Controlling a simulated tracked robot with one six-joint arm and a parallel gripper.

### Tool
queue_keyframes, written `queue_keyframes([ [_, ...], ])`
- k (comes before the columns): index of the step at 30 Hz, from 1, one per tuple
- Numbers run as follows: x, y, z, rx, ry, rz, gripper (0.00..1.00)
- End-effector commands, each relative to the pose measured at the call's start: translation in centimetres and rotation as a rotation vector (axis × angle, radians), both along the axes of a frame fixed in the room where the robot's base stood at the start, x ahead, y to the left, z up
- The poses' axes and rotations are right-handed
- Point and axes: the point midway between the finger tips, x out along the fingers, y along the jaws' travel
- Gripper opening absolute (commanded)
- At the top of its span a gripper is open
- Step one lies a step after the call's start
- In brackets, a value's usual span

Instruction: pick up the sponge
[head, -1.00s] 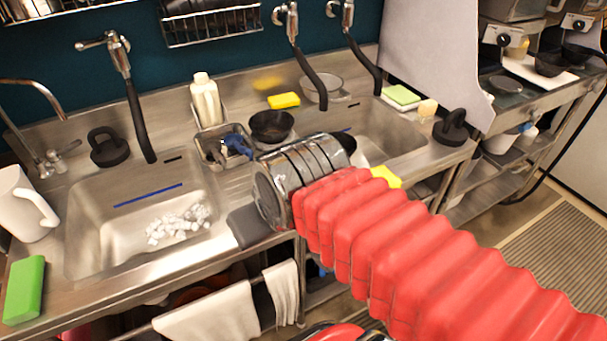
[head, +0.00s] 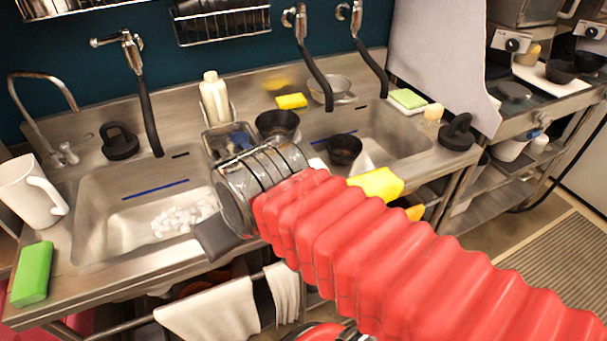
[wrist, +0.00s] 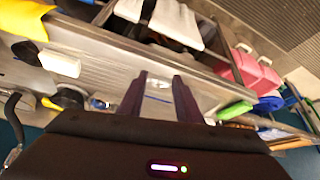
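A green sponge (head: 32,272) lies on the counter's front left corner. A green block that looks like the same sponge shows in the wrist view (wrist: 235,109), right of my fingers. A yellow sponge (head: 291,101) lies at the back of the counter, and a green-topped sponge (head: 408,98) lies right of the right sink. My gripper (wrist: 160,92) has its two fingers apart with nothing between them. In the head view my wrist is over the counter between the two sinks, right of and apart from the green sponge. My arm hides part of the counter there.
A white mug (head: 28,190) stands behind the green sponge. The left sink (head: 110,225) holds white pieces. A black bowl (head: 345,149) is at the right sink. A yellow item (head: 378,184) is partly behind my arm. White towels (head: 210,310) hang below the front edge.

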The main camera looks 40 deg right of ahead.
Motion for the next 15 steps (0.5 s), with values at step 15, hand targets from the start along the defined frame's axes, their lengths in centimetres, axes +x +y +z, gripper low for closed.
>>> queue_keyframes([
  [15, 2.6, -2.8, 0.8, -0.005, 0.024, -0.042, 0.59],
])
